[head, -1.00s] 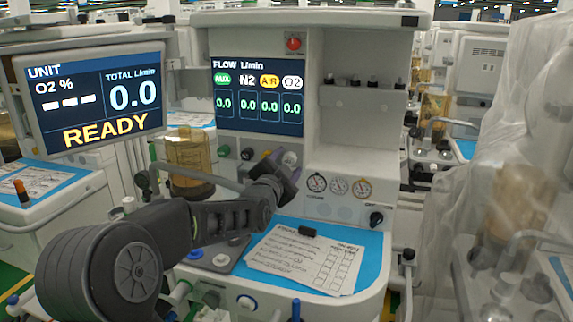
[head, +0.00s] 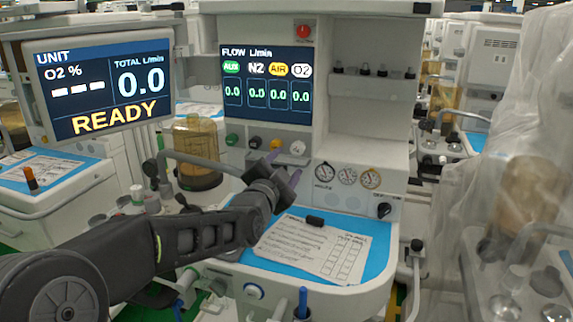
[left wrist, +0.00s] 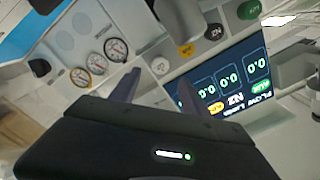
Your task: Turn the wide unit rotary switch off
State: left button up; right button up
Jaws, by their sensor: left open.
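The wide unit (head: 365,125) stands in the middle of the head view. A black rotary switch (head: 384,210) sits low on the right of its front panel, below and right of the gauges. In the left wrist view a dark knob (left wrist: 39,67), apparently this switch, shows at the left beyond the gauges. My left gripper (head: 283,166) is open and empty, in front of the panel below the flow knobs and left of the gauges. It appears apart from the switch. Its two purple-grey fingers also show in the left wrist view (left wrist: 157,88). My right gripper is not in view.
Flow knobs (head: 298,148) and round gauges (head: 347,175) are close to my left gripper. The blue-topped shelf (head: 376,257) below holds a paper form (head: 312,248). An amber canister (head: 197,150) stands left. A plastic-covered unit (head: 510,200) stands right.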

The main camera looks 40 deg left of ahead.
aim_at(384, 209)
jog(key=k+l, duration=0.25)
jog(key=k, duration=0.2)
jog(key=k+l, duration=0.25)
jog(key=k, duration=0.25)
